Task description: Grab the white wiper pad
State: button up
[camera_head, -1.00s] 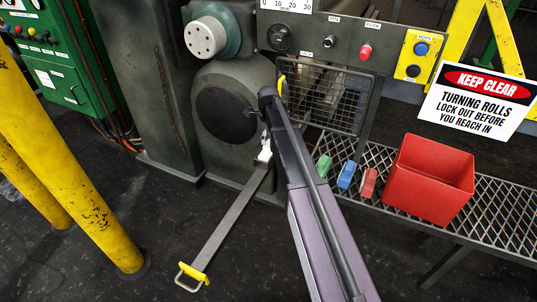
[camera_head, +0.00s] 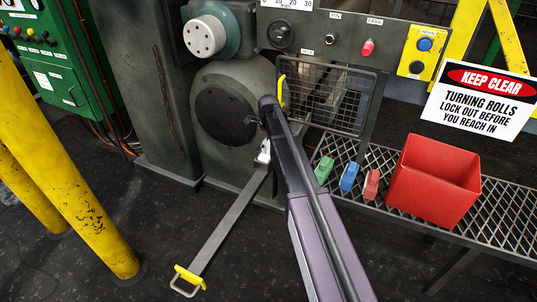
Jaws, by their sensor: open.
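I cannot make out a white wiper pad for certain. A small white piece (camera_head: 264,153) shows at the upper end of the grey lever bar, just left of my arm; I cannot tell whether it is a pad or part of the lever. A green pad (camera_head: 324,169), a blue pad (camera_head: 349,176) and a red pad (camera_head: 371,184) stand in a row on the mesh shelf (camera_head: 497,213), right of my arm. My purple-grey arm reaches up the middle and covers the space left of the green pad.
A red bin (camera_head: 432,182) stands on the shelf right of the pads. The lever bar (camera_head: 222,225) with a yellow grip (camera_head: 189,276) sticks out low over the floor. A wire guard (camera_head: 335,98) and control panel are above. Yellow posts (camera_head: 88,195) stand at left.

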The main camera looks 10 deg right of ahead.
jog(key=c, duration=1)
jog(key=shift+r, duration=0.15)
jog(key=shift+c, duration=0.2)
notch_tip(320, 180, up, 18)
jog(key=p, duration=1.8)
